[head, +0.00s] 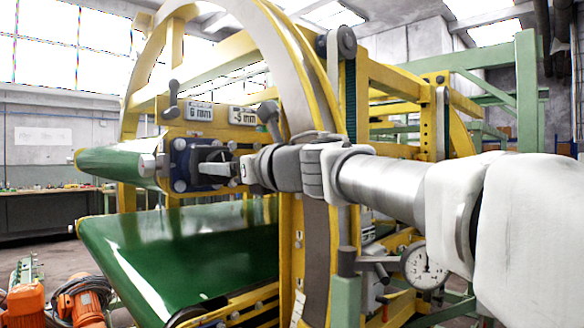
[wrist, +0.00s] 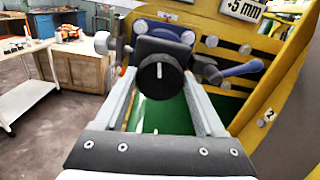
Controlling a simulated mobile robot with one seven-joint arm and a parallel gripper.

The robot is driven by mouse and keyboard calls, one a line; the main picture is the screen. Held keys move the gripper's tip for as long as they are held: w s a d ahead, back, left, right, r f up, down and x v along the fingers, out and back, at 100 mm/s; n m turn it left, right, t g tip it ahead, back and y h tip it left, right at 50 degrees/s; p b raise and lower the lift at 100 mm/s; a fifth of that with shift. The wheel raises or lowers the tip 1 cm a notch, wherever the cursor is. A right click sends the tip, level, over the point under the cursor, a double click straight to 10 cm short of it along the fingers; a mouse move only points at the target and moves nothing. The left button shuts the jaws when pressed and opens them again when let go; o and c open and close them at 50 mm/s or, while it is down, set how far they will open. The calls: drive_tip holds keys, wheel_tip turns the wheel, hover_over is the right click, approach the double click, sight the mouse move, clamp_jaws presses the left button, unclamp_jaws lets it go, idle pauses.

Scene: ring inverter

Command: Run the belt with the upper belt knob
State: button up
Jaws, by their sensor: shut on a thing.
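In the wrist view a round black knob (wrist: 163,78) with a white pointer line, standing about upright, sits between the two fingers of my gripper (wrist: 160,68). My gripper is shut on this knob. In the head view my gripper (head: 224,170) reaches in from the right to the blue plate (head: 180,165) beside the upper green belt roller (head: 108,162). The knob (head: 209,154) is partly hidden there by the fingers. The lower green belt (head: 180,250) runs below the plate, and green belt (wrist: 165,114) also shows beneath the knob in the wrist view.
A lever with a grey-blue handle (wrist: 236,70) stands close right of the knob. A yellow ring frame (head: 291,70) rises close behind my arm. A dial gauge (head: 425,265) sits below my arm. Orange motors (head: 82,302) stand at lower left. Open floor (wrist: 45,130) lies left.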

drive_tip(key=o, duration=1.3)
drive_tip(key=shift+o, duration=0.2)
drive_tip(key=v, duration=1.7)
drive_tip(key=shift+d+p, duration=0.25)
drive_tip(key=shift+p, duration=0.1)
drive_tip(key=shift+s, duration=0.1)
